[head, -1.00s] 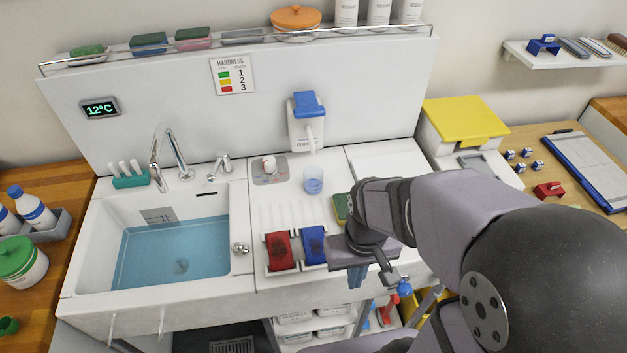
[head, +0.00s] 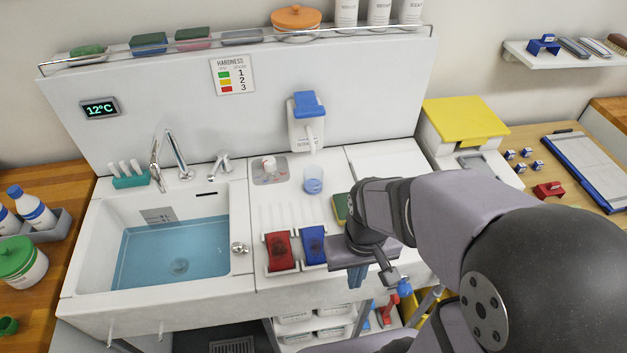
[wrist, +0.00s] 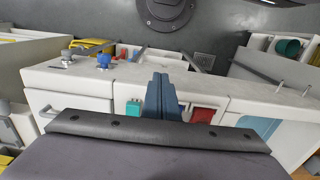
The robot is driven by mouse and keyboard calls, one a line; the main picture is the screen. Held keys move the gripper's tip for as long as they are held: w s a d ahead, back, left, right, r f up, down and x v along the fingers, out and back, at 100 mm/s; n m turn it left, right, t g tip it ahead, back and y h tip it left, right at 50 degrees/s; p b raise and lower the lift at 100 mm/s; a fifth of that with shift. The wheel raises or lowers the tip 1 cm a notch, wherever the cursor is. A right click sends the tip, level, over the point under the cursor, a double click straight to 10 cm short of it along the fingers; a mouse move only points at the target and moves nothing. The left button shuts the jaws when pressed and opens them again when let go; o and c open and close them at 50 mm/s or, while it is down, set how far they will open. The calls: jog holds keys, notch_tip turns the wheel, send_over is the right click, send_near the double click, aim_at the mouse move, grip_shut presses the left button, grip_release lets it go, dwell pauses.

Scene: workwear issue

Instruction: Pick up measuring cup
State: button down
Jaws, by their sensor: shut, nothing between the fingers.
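The measuring cup (head: 313,180) is a small clear cup with a bluish tint. It stands upright on the white counter in the head view, behind the red and blue items. My gripper (head: 356,277) is in front of the counter's front edge, to the right of the cup and nearer the camera. In the wrist view its blue fingers (wrist: 161,98) are together with nothing between them. I cannot make out the cup in the wrist view.
A red item (head: 280,251) and a blue item (head: 313,245) lie in a white rack. A green and yellow sponge (head: 340,208) is beside my arm. The sink (head: 240,215) with water is at left. A blue-topped dispenser (head: 306,125) hangs behind the cup.

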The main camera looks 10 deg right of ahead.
aim_at(309, 185)
jog(key=c, duration=0.8)
grip_release()
